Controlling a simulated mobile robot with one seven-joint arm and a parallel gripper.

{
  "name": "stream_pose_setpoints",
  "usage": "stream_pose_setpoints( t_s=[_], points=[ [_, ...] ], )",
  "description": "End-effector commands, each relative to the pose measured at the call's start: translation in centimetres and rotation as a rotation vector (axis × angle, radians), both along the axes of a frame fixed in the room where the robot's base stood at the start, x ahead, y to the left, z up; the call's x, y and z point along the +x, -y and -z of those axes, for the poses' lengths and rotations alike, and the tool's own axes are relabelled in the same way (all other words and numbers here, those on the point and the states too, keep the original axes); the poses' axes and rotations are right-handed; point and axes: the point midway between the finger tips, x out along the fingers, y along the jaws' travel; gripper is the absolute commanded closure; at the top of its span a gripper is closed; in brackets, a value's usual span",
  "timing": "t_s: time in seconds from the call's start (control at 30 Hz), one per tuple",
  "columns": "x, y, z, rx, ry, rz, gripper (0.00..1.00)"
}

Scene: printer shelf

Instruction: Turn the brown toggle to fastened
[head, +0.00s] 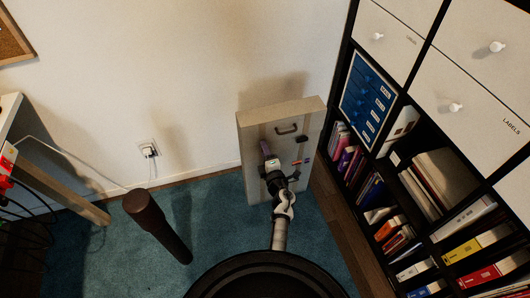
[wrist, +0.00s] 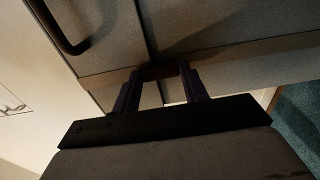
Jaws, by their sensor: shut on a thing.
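The brown toggle (wrist: 160,71) shows in the wrist view as a small dark brown piece between my fingertips, against the grey panel near a dark seam. My gripper (wrist: 161,86) is shut on it, with one finger at each side.
A dark bar handle (head: 287,129) stands out from the panel, also in the wrist view (wrist: 62,30). Small dark fittings (head: 302,139) sit on its right. A shelf unit (head: 400,150) with binders stands close at the right.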

Motion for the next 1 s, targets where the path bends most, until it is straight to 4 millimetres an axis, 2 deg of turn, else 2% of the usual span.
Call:
stream_pose_setpoints(
  t_s=[0.03,0.07,0.23,0.5,0.63,0.77,1.0],
  points=[
    [0.0,0.0,0.0,-0.002,0.001,0.0,0.79],
    [0.0,0.0,0.0,-0.002,0.001,0.0,0.55],
    [0.0,0.0,0.0,-0.001,0.0,0.0,0.35],
    [-0.1,0.0,0.0,0.0,0.0,0.0,0.35],
    [-1.0,0.4,0.0,0.0,-0.003,0.001,0.35],
    [-3.2,1.1,-0.3,0.001,-0.004,0.002,0.35],
    [-8.6,2.8,-0.2,0.0,-0.004,0.002,0.35]
  ],
)
